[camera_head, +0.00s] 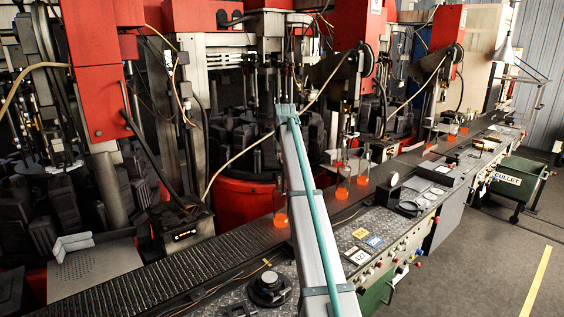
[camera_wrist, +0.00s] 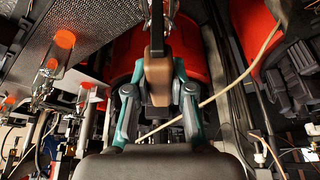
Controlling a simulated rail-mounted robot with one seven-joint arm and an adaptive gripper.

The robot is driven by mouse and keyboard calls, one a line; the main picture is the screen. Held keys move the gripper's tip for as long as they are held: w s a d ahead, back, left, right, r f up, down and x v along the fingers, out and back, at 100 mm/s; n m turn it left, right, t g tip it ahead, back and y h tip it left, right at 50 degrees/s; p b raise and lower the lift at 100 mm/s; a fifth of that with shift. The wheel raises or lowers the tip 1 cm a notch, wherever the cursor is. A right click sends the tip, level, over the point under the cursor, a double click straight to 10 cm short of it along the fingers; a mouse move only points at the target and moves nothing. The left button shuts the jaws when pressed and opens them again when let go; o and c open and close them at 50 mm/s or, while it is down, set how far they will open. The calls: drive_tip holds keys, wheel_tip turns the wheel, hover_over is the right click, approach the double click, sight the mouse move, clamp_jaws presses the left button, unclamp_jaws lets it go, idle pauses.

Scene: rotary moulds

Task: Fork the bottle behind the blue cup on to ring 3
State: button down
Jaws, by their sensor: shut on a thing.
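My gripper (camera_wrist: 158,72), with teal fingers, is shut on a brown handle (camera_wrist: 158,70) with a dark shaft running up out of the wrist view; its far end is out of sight. Clear glass bottles with glowing orange ends stand along the conveyor in the head view: one (camera_head: 281,216) beside my arm, two more (camera_head: 342,191) to its right, several farther off (camera_head: 453,129). Several also show at the left of the wrist view (camera_wrist: 64,40), apart from my gripper. I cannot make out a blue cup or a ring marked 3.
The dark conveyor (camera_head: 150,292) runs from front left to back right. Red machines with dark moulds (camera_head: 235,140) stand behind it. A control console with yellow, blue and white plates (camera_head: 374,241) lies in front. A green bin (camera_head: 512,180) stands right; the floor there is clear.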

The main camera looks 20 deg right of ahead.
sight(280, 154)
drive_tip(key=shift+w+d, duration=0.2)
drive_tip(key=shift+w, duration=0.5)
drive_tip(key=shift+w+d, duration=0.2)
drive_tip(key=shift+w, duration=0.45)
drive_tip(key=shift+r+p, duration=0.3)
drive_tip(key=shift+r, duration=0.55)
drive_tip(key=shift+s+r, duration=0.1)
drive_tip(key=shift+r, duration=0.05)
idle(0.4)
drive_tip(key=s+d+r+p, duration=0.1)
drive_tip(key=s+r+p, duration=0.3)
drive_tip(key=s+r, duration=0.3)
drive_tip(key=shift+d+r, duration=0.4)
drive_tip(key=shift+r, duration=0.5)
idle(0.3)
drive_tip(key=shift+r, duration=0.2)
idle(0.3)
drive_tip(key=shift+r+p, duration=0.4)
